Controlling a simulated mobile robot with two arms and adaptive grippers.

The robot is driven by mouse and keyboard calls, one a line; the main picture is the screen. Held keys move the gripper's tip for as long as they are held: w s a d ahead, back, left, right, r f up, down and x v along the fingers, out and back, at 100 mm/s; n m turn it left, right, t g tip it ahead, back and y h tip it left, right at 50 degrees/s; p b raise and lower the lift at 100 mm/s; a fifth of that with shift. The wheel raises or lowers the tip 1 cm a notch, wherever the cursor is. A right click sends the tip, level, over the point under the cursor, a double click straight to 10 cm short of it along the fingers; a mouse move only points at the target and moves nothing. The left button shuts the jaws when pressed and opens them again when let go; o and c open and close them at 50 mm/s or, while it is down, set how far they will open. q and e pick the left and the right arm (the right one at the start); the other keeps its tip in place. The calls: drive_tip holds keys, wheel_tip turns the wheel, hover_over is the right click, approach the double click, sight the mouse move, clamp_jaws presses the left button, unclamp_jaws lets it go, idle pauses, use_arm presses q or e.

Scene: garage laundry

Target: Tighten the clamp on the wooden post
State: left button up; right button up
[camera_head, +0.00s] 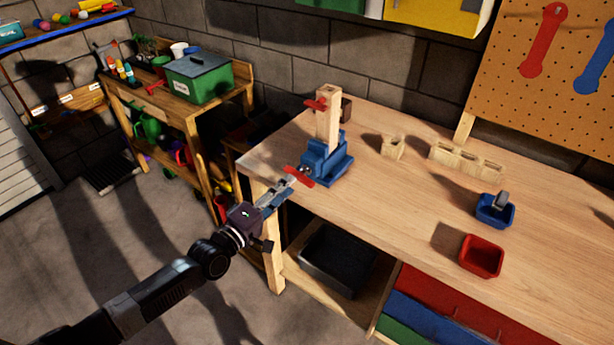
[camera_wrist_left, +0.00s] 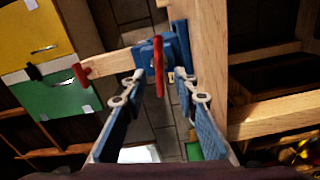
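A wooden post (camera_head: 327,115) stands upright in a blue vise (camera_head: 330,160) at the near left corner of the workbench. A small red handle (camera_head: 316,104) is near the post's top. A larger red handle (camera_head: 298,177) is on the vise's front. My left gripper (camera_head: 289,182) is at this lower handle, well below the upper one. In the left wrist view, its fingers (camera_wrist_left: 160,80) are apart, with the vise's red handle (camera_wrist_left: 158,67) between or just beyond the tips; contact cannot be told. There the post (camera_wrist_left: 110,63) lies sideways, its red handle (camera_wrist_left: 82,74) to the left. My right gripper is not in view.
The workbench (camera_head: 400,205) carries wooden blocks (camera_head: 465,160), a blue bin (camera_head: 495,210) and a red bin (camera_head: 481,255) to the right. A shelf unit with a green box (camera_head: 198,78) stands behind at left. Open floor lies at lower left.

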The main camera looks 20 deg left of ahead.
sight(299, 175)
use_arm(q)
drive_tip(key=shift+x, duration=2.9)
drive_tip(key=shift+d, duration=0.1)
clamp_jaws()
